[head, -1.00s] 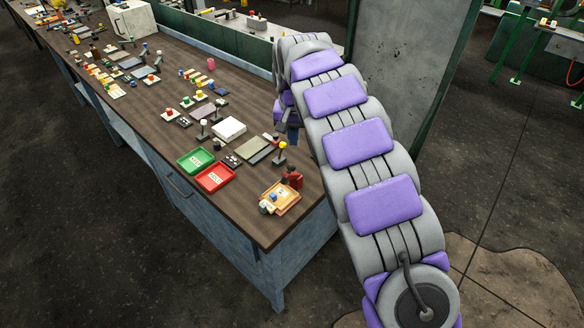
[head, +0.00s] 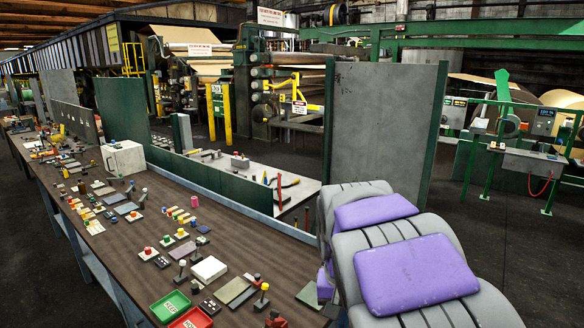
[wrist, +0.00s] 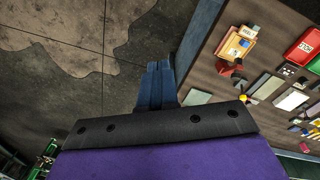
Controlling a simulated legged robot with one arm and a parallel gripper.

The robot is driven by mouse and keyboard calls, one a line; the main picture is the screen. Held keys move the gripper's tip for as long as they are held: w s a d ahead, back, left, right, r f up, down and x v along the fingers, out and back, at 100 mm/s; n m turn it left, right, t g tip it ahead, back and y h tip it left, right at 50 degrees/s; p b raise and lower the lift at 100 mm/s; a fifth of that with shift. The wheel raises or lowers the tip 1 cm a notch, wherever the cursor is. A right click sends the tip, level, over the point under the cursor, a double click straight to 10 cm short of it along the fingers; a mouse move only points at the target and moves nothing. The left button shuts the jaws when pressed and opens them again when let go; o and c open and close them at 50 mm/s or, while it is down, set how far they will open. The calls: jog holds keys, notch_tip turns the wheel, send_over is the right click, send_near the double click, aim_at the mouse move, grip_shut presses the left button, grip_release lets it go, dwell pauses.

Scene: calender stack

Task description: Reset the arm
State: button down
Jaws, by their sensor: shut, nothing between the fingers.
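My arm, grey with purple pads, rises at the lower right of the head view. Its end is hidden there behind the arm's own links. In the wrist view my gripper (wrist: 159,68) shows as two blue fingers closed together with nothing between them. The fingers point out over the dark floor (wrist: 110,60), beside the end of the wooden workbench (wrist: 222,75). They appear apart from the bench and everything on it.
The bench (head: 140,235) carries a green tray (head: 170,305), a red tray (head: 192,320), a white box (head: 208,268), small blocks and knobs. A grey panel (head: 385,140) stands behind my arm. In the wrist view a tan tray (wrist: 235,45) sits near the bench's edge. Open floor lies at right.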

jog(key=s+d+f+n+g, duration=0.1)
jog(key=s+f, duration=0.1)
jog(key=s, duration=1.2)
jog(key=s+d+f+n+y, duration=0.1)
jog(key=s+d+f, duration=0.1)
jog(key=s, duration=1.3)
jog(key=shift+d+f+g, duration=0.2)
jog(key=shift+f+g, duration=0.2)
jog(key=shift+f, duration=0.15)
jog(key=shift+s, duration=0.1)
